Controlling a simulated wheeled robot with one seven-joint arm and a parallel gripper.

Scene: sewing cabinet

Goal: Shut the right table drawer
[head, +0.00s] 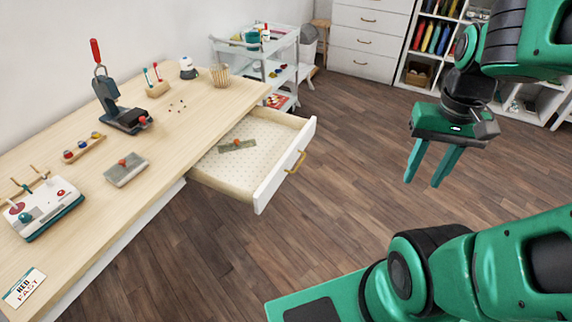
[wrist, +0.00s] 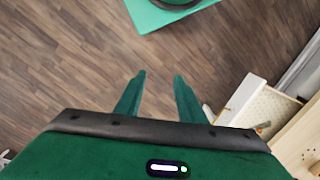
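The right table drawer (head: 264,191) is pulled well out from under the wooden table (head: 215,105). It has a white front with a brass handle (head: 295,162), a dotted lining, and a flat grey-green piece with an orange knob (head: 237,145) inside. My gripper (head: 424,178) is open and empty, hanging above the floor to the right of the drawer, apart from it. In the wrist view my gripper's fingers (wrist: 158,80) stand apart with floor between them. The drawer's white front (wrist: 238,97) shows there at the right, partly hidden by the gripper body.
The table carries a lever press (head: 122,115), a grey block (head: 125,169), a white device with knobs (head: 42,207) and a card (head: 24,287). A white cart (head: 285,55) stands beyond the table. White drawers (head: 367,40) and shelves line the back. Floor right of the drawer is clear.

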